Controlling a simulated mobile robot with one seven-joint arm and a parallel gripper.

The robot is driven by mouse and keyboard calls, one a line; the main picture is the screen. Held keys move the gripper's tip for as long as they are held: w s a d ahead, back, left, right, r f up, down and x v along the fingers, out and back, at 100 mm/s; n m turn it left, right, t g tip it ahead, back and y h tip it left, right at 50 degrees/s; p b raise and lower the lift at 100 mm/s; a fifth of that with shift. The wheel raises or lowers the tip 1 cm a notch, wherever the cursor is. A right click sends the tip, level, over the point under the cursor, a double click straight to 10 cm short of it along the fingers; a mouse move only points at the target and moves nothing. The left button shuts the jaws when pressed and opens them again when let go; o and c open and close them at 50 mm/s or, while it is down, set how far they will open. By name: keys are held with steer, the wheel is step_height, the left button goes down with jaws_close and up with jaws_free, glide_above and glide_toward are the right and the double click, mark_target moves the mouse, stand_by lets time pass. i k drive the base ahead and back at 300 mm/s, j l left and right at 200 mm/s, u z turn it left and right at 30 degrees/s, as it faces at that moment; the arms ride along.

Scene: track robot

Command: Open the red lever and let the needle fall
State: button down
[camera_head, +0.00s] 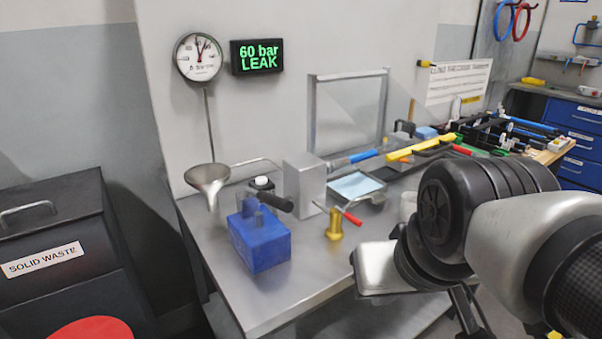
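The red lever (352,217) is a short red handle on a thin stem, slanting down to the right beside the upright brass valve (335,225). The valve stands on the metal bench, in front of a grey box. The round gauge (199,57) hangs on the wall at upper left. Its red needle (201,47) points roughly upward. My arm reaches in from the right. My gripper (464,308) is at its lower end, right of and nearer than the lever, apart from it. Its fingertips cannot be made out, and nothing is seen held.
A green-lettered display (257,57) reads "60 bar LEAK". A blue block (262,243) with a black handle above it stands left of the valve. A metal funnel (207,177) is at the bench's left corner. A tray (357,187) lies behind the lever. The front bench top is clear.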

mark_target(359, 223)
steer(key=k, duration=0.5)
steer(key=u, duration=0.5)
steer(key=i+l+u, duration=0.1)
steer(key=l+u, duration=0.25)
steer(key=l, duration=0.2)
steer(key=l+u, duration=0.35)
steer(key=l, duration=0.2)
steer(key=l+u, duration=0.15)
steer(key=l, duration=1.45)
steer(key=i, duration=0.05)
